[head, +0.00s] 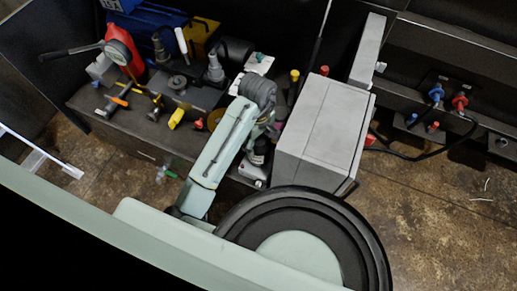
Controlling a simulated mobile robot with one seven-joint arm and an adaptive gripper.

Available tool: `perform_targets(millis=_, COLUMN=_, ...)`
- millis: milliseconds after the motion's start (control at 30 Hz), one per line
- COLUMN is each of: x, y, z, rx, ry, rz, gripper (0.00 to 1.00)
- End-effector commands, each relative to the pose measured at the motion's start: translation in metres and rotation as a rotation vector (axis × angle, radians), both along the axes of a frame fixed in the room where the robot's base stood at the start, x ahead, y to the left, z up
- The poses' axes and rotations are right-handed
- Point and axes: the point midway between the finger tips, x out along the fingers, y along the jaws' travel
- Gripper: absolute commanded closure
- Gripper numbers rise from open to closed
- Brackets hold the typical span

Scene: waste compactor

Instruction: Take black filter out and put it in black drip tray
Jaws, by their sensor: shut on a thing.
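My arm reaches from the lower middle up to the bench, and its wrist bends down just left of the large grey box. My gripper (258,153) is the dark end below the wrist, low beside that box's left side. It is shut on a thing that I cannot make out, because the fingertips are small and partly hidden. A dark cylinder (236,51) lies at the back of the bench, behind the wrist. I cannot tell whether it is the black filter. I cannot pick out the black drip tray for certain.
The grey box (323,130) stands close to my gripper's right. Blue and red valves (437,93) sit far right. The brown floor (430,210) is mostly clear.

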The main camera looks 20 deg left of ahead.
Motion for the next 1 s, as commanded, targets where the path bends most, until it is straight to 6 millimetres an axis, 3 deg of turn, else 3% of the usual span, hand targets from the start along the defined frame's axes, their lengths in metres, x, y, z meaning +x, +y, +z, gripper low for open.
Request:
perform_targets(millis=33, x=-0.0022, y=-0.0003, z=-0.0006, rx=0.006, ry=0.012, rz=0.046, gripper=0.89)
perform_targets(millis=67, x=-0.0023, y=-0.0006, z=-0.0007, rx=0.006, ry=0.013, rz=0.064, gripper=0.96)
perform_targets(millis=333, x=-0.0032, y=-0.0033, z=-0.0013, rx=0.004, ry=0.017, rz=0.088, gripper=0.96)
perform_targets(millis=367, x=-0.0032, y=-0.0036, z=-0.0014, rx=0.004, ry=0.018, rz=0.087, gripper=0.37)
perform_targets(millis=700, x=-0.0023, y=-0.0076, z=-0.0016, rx=-0.005, ry=0.014, rz=0.076, gripper=0.15)
perform_targets(millis=1000, x=-0.0018, y=-0.0099, z=-0.0019, rx=-0.009, ry=0.013, rz=0.070, gripper=0.18)
